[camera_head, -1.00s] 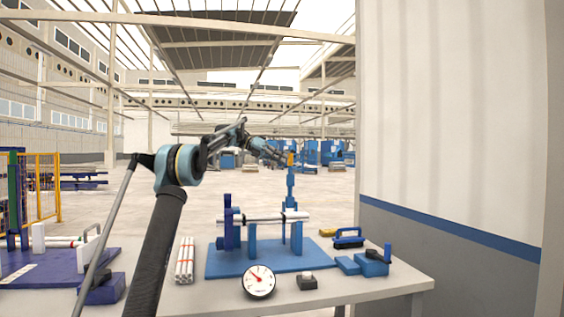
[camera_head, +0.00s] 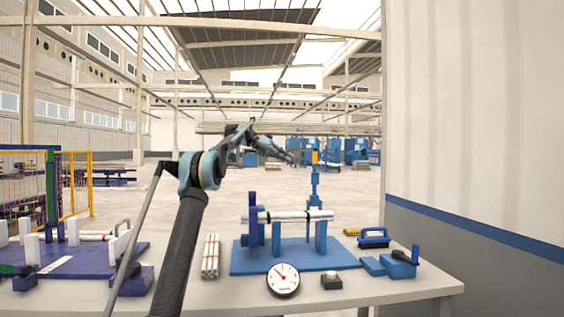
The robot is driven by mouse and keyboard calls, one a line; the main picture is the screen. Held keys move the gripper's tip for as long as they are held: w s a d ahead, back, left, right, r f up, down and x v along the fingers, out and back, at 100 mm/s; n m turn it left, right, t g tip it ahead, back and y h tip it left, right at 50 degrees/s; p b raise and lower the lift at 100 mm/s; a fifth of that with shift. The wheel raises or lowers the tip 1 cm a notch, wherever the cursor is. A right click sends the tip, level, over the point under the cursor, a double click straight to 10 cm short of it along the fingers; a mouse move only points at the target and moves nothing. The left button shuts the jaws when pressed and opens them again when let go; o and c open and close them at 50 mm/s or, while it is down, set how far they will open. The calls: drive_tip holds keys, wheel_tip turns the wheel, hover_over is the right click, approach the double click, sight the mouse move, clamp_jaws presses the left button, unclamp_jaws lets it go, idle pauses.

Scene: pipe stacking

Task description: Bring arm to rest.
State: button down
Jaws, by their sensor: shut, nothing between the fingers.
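My arm rises from the bottom of the picture to a light-blue elbow (camera_head: 200,170), then reaches away toward the right. My gripper (camera_head: 286,157) is at its far end, raised above the level of the table, small in the picture. It is shut and empty. It appears left of the orange-topped blue post (camera_head: 314,185). A white pipe with dark bands (camera_head: 290,216) lies across blue supports on the blue baseplate (camera_head: 265,264), below the gripper in the picture and apart from it.
The grey table (camera_head: 395,290) also bears a bundle of white pipes (camera_head: 211,257), a round dial (camera_head: 283,280), a small black device (camera_head: 331,280) and blue tools (camera_head: 400,262). A purple board (camera_head: 85,262) with white blocks is at left. A wall (camera_head: 470,130) stands at right.

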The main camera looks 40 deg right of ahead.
drive_tip(key=shift+a, duration=0.1)
drive_tip(key=w+a+f+m+t, duration=0.1)
drive_tip(key=a+f+m+t, duration=0.2)
drive_tip(key=a, duration=1)
drive_tip(key=w+a+f+m+t, duration=0.1)
drive_tip(key=w+a+f+t, duration=0.2)
drive_tip(key=a, duration=1.1)
drive_tip(key=a+f+m+t, duration=0.2)
drive_tip(key=a+f, duration=0.3)
drive_tip(key=a, duration=0.8)
drive_tip(key=s+a+f+m+t+y, duration=0.2)
drive_tip(key=s+a+f, duration=0.2)
drive_tip(key=a+f, duration=0.4)
drive_tip(key=s+a+f+m+t+y, duration=0.15)
drive_tip(key=s+a+f, duration=0.35)
drive_tip(key=a, duration=0.6)
drive_tip(key=s+a+f+m+y, duration=0.1)
drive_tip(key=s+a+f, duration=0.3)
drive_tip(key=f, duration=0.3)
drive_tip(key=s+a+f+m+t+y, duration=0.1)
drive_tip(key=s+a+f+m, duration=0.1)
drive_tip(key=s+a+f, duration=0.3)
drive_tip(key=s+a+f+m+t+y, duration=0.1)
drive_tip(key=s+a+f, duration=0.3)
drive_tip(key=f, duration=0.7)
drive_tip(key=a+m, duration=0.1)
drive_tip(key=a, duration=0.1)
drive_tip(key=shift+s+a, duration=0.3)
drive_tip(key=shift+a, duration=0.1)
